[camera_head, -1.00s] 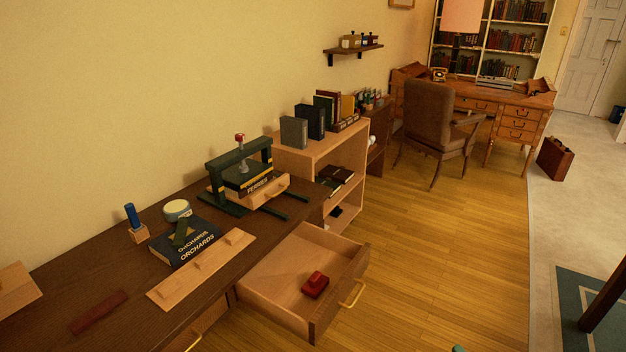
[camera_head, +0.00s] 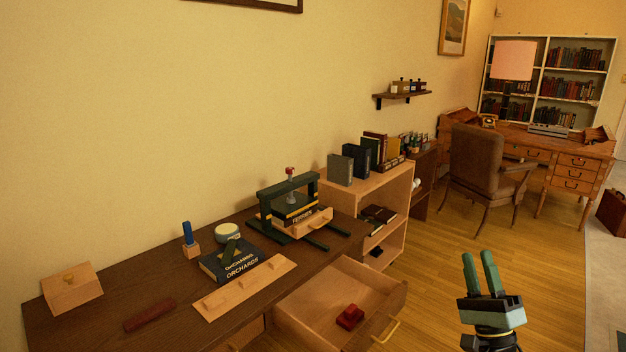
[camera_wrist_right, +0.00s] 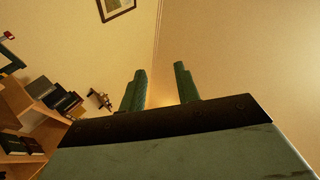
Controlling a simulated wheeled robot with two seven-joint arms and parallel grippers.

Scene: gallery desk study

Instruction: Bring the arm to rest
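My right gripper (camera_head: 478,257) stands upright at the lower right of the head view, its two green fingers apart with nothing between them. It is over the wooden floor, to the right of the open drawer (camera_head: 290,312) and clear of it. In the right wrist view the same fingers (camera_wrist_right: 159,70) point up toward bare wall, with an empty gap between them. My left gripper is in neither view.
The dark desk (camera_head: 95,318) holds a green press (camera_head: 290,205), a book (camera_head: 228,263) and small wooden pieces. A red object (camera_head: 350,316) lies in the drawer. A low bookcase (camera_head: 400,200) and a chair (camera_head: 475,160) stand beyond. Open floor surrounds the gripper.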

